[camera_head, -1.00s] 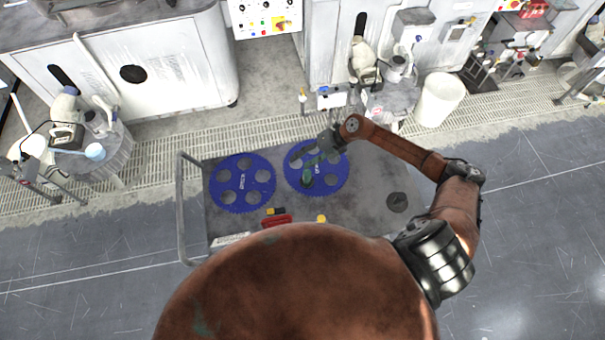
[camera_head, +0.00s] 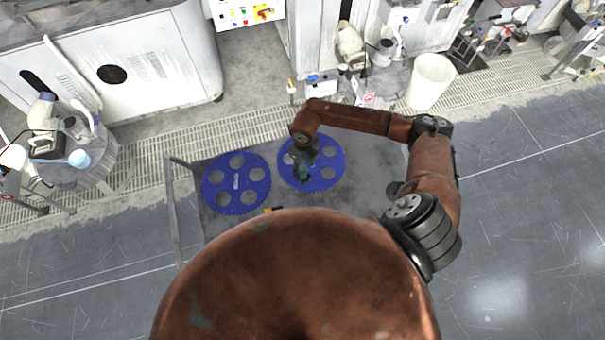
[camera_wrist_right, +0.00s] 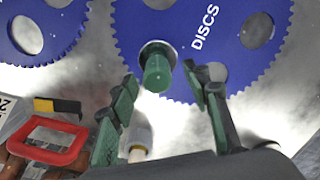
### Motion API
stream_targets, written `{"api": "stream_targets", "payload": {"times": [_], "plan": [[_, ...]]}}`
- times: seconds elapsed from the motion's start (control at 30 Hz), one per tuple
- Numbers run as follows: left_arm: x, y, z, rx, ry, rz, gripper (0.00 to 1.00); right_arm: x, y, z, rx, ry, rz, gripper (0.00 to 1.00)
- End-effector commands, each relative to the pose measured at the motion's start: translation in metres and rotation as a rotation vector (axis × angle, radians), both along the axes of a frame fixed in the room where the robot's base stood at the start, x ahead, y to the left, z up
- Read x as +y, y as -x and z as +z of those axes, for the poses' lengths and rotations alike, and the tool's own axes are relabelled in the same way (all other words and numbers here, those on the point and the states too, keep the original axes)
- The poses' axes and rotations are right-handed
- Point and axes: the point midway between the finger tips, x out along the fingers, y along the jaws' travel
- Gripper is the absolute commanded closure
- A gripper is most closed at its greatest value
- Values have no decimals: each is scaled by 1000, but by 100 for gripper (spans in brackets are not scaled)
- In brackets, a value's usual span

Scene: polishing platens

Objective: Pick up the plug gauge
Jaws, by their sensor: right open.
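The plug gauge appears to be the green cylinder with a grey metal collar (camera_wrist_right: 157,70) in the right wrist view. It sits at the near side of the blue toothed disc (camera_wrist_right: 175,25) marked "DISCS". In the head view a small green shape (camera_head: 303,178) on the right blue disc (camera_head: 325,172) looks like it, partly mixed with my fingers. My right gripper (camera_head: 301,165) is above that disc. In the wrist view its green fingers (camera_wrist_right: 160,80) are apart, with the gauge seen between and beyond their tips, not gripped. My left gripper is not in view.
A second blue disc (camera_head: 237,184) lies to the left on the grey cart (camera_head: 370,175). In the wrist view, a red-framed item (camera_wrist_right: 48,140), a yellow-black item (camera_wrist_right: 57,106) and a pale cylinder (camera_wrist_right: 139,132) lie near the left finger. The cart's right part looks bare.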

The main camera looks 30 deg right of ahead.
Motion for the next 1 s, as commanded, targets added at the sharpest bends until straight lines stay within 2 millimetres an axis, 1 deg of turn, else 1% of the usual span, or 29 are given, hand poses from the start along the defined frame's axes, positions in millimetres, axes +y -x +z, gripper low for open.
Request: {"api": "stream_targets", "payload": {"times": [0.03,0.07,0.2,0.3,0.5,1.0], "plan": [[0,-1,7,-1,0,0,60,3,1,-6,3,-3,0,56],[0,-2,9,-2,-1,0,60,3,0,-10,3,-1,0,56],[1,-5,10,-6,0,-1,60,3,0,-27,2,-2,0,56],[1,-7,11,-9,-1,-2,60,3,-1,-32,-1,-1,2,56],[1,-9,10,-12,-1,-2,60,4,-1,-33,-1,-1,3,57],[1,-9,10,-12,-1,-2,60,3,-2,-32,-1,-1,2,91]]}}
